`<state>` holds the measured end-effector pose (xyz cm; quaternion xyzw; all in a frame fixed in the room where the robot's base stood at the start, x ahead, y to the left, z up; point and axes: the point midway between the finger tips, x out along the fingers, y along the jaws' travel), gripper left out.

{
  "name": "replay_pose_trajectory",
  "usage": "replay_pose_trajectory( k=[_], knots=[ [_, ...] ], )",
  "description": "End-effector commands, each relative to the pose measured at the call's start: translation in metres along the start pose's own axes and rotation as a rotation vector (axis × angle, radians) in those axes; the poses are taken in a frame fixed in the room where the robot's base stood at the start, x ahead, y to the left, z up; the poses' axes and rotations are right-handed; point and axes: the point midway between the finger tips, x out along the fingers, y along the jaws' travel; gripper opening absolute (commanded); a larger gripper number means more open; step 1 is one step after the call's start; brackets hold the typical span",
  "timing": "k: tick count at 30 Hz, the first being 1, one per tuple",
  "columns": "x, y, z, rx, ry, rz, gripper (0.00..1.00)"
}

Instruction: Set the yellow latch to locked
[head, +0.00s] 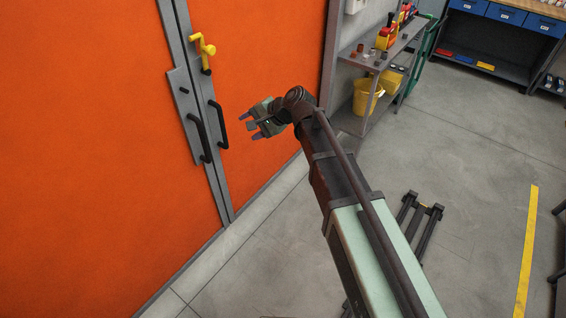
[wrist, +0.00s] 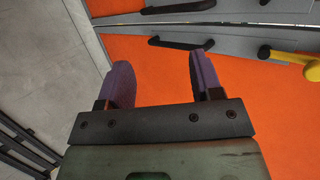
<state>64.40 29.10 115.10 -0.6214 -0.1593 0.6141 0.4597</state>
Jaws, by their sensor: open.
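The yellow latch (head: 202,46) is mounted on the grey middle frame of an orange double door, above the black handles. In the head view its arm points up and bends left at the top, with a dark knob at its lower end. In the wrist view the latch (wrist: 312,68) shows only partly at the right edge, with a round yellow end beside it. My gripper (head: 247,124) is open and empty, in front of the right door leaf, lower and to the right of the latch. Its two purple fingers (wrist: 162,82) stand apart in the wrist view and touch nothing.
Two black door handles (head: 198,138) (head: 218,124) stick out below the latch. A grey shelf cart (head: 372,62) with bottles and a yellow bucket (head: 366,96) stands right of the door. A blue-drawer workbench (head: 505,14) is at the back right.

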Motion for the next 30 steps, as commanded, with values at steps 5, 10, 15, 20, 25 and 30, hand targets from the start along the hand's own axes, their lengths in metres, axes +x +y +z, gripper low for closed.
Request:
replay_pose_trajectory(
  k=[5, 10, 15, 20, 25, 30],
  knots=[
    [-0.008, 0.049, 0.003, -0.129, 0.013, 0.121, 0.60],
    [-0.020, 0.090, 0.006, -0.246, 0.014, 0.240, 0.60],
    [-0.030, 0.119, 0.007, -0.327, 0.005, 0.330, 0.60],
    [-0.034, 0.128, 0.008, -0.356, 0.001, 0.364, 0.60],
    [-0.035, 0.128, 0.008, -0.358, 0.000, 0.366, 0.60],
    [-0.035, 0.128, 0.008, -0.357, 0.001, 0.365, 0.60]
  ],
)
